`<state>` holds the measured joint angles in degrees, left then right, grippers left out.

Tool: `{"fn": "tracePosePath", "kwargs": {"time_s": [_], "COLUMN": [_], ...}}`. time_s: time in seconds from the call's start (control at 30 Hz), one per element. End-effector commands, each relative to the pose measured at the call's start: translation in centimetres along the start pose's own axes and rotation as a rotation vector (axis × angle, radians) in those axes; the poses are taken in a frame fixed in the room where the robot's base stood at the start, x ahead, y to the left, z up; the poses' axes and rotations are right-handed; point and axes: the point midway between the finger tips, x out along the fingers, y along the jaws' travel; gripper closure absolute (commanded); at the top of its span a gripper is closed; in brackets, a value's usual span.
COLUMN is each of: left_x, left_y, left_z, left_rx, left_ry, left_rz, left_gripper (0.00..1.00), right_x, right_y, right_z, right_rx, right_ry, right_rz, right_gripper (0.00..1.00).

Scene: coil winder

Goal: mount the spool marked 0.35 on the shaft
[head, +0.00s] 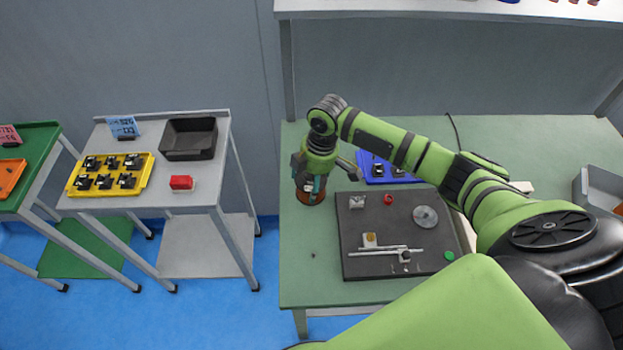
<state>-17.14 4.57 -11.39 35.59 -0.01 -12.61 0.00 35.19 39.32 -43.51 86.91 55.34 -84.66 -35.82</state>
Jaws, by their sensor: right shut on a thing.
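My right gripper (311,188) points down over the left end of the green table. It is shut on a brown-orange round thing (309,198), probably a spool, mostly hidden by the fingers. I cannot read a mark on it, nor tell whether it touches the table. The winder's dark base plate (354,218) lies to the right of the gripper. I cannot tell which part is the shaft. My left gripper is out of view.
A blue tray (376,179) with dark parts lies behind the plate, partly behind my arm. A grey bin (596,190) stands at the right. The table's front left is mostly clear.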

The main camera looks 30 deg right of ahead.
Motion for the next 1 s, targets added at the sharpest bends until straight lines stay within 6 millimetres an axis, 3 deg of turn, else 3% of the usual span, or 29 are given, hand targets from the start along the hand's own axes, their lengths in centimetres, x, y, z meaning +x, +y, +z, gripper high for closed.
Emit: {"fn": "tracePosePath", "kwargs": {"time_s": [0.47,1.0], "left_x": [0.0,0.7], "left_y": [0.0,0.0], "left_z": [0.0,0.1], "left_rx": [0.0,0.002], "left_ry": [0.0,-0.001], "left_rz": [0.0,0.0], "left_gripper": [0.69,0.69], "right_x": [-0.2,1.2], "right_y": [0.1,0.1], "right_z": [-0.1,0.1], "right_rx": [0.0,-0.001], "right_ry": [0.003,0.004], "right_rz": [0.003,0.003], "right_gripper": [0.8,0.8]}}
